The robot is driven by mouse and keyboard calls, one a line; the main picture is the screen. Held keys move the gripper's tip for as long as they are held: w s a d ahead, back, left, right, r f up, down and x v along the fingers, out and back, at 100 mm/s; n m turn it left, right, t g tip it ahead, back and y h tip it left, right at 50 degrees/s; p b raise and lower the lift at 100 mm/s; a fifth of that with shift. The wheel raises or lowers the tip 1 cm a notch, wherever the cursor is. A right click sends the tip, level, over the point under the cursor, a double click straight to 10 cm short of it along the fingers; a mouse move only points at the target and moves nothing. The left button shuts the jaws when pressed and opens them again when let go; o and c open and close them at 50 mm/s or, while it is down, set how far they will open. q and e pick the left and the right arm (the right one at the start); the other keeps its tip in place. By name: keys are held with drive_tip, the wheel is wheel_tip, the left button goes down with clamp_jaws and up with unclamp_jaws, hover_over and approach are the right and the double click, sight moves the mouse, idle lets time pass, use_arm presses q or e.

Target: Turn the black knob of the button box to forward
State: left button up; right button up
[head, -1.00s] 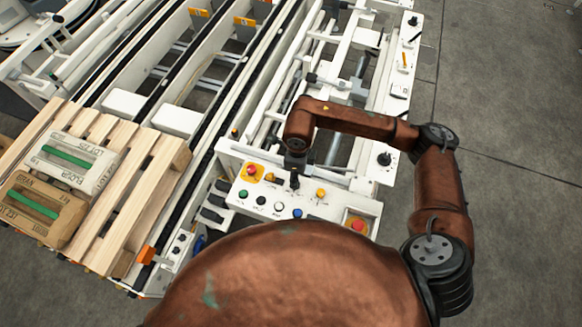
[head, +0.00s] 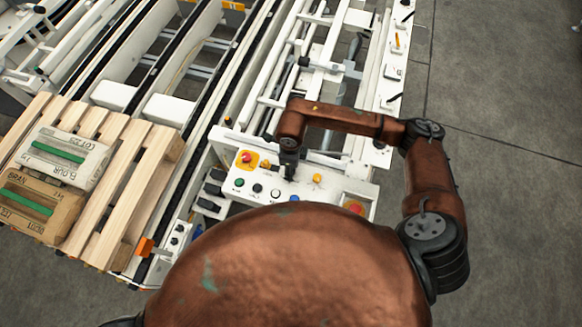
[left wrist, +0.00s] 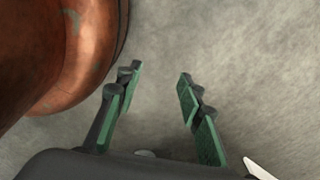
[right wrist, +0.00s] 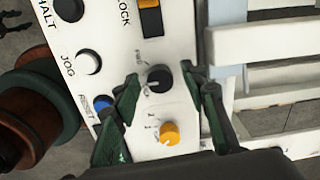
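The white button box (head: 345,193) stands below centre in the head view. Its black knob (right wrist: 159,79) shows in the right wrist view, with a pale pointer mark and small lettering beside it. My right gripper (right wrist: 160,82) is open, its green-padded fingers on either side of this knob; I cannot tell whether they touch it. In the head view my right gripper (head: 289,170) covers the knob from above. A yellow knob (right wrist: 169,133) sits close to it, nearer my wrist. My left gripper (left wrist: 158,83) is open and empty above bare floor, outside the head view.
The box also carries a blue reset button (right wrist: 103,104), a white jog button (right wrist: 88,62) and a red stop button (head: 246,157) on yellow. A wooden pallet (head: 128,180) with two sacks lies left. White conveyor framing (head: 330,75) stands behind the box. Floor at right is clear.

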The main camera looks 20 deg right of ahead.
drive_tip(key=c, duration=0.6)
clamp_jaws()
use_arm(q)
drive_tip(key=shift+s, duration=1.05)
drive_tip(key=shift+w, duration=0.25)
use_arm(e)
drive_tip(key=shift+m, duration=0.8)
drive_tip(key=m+p, duration=0.1)
drive_tip(key=m, duration=0.3)
drive_tip(key=shift+r+p, duration=0.1)
drive_tip(key=shift+p, duration=0.2)
use_arm(q)
drive_tip(key=shift+w+r+p, duration=0.2)
drive_tip(key=shift+r+p, duration=0.05)
drive_tip(key=shift+r, duration=0.4)
drive_tip(key=shift+w+r+p, duration=0.15)
drive_tip(key=shift+r+p, duration=0.1)
drive_tip(key=shift+r, duration=0.4)
use_arm(e)
drive_tip(key=shift+m, duration=1.6)
